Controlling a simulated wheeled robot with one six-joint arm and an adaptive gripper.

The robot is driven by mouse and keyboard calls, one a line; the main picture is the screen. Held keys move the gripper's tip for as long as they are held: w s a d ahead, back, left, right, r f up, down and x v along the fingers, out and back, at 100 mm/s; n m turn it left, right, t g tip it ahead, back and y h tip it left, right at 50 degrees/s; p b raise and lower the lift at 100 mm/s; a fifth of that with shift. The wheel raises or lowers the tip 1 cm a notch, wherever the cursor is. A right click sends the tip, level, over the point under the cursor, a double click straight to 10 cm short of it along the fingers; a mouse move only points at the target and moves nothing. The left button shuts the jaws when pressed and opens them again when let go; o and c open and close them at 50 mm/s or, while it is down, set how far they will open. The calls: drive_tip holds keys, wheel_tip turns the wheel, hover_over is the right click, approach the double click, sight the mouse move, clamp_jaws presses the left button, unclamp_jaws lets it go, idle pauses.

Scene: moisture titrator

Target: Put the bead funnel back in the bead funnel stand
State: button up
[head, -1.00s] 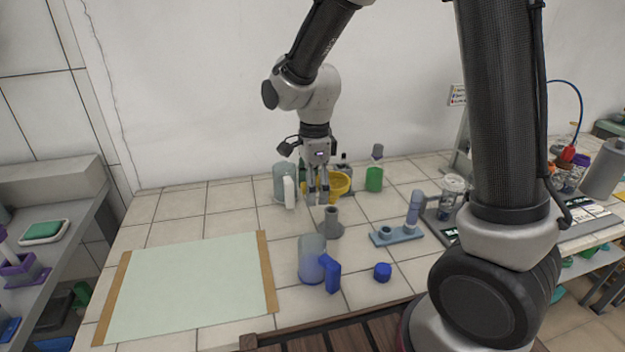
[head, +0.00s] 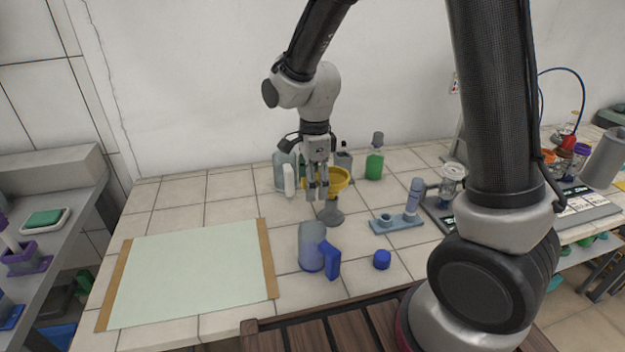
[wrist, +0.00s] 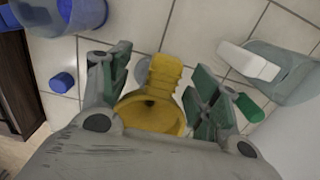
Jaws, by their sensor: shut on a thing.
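The yellow bead funnel (head: 339,180) is between the fingers of my gripper (head: 317,197), which is shut on it. The wrist view shows the funnel (wrist: 165,75) with its wide mouth towards the camera and its ribbed spout pointing away, between the fingers of my gripper (wrist: 155,85). The grey bead funnel stand (head: 330,216) stands on the tiled bench just below the fingers. Its round grey part shows partly behind the funnel in the wrist view (wrist: 141,70). I cannot tell whether the funnel touches the stand.
A blue-grey rack (head: 397,224) is right of the stand. A clear container (head: 281,172), white bottle (head: 290,181) and green bottle (head: 374,165) stand behind. A pale mat (head: 195,270) lies left.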

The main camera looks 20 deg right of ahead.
drive_tip(key=shift+f, duration=0.85)
idle(0.3)
drive_tip(key=o, duration=1.1)
drive_tip(key=c, duration=0.6)
drive_tip(key=shift+o, duration=0.2)
drive_tip(key=o, duration=0.9)
drive_tip(key=shift+r, duration=0.2)
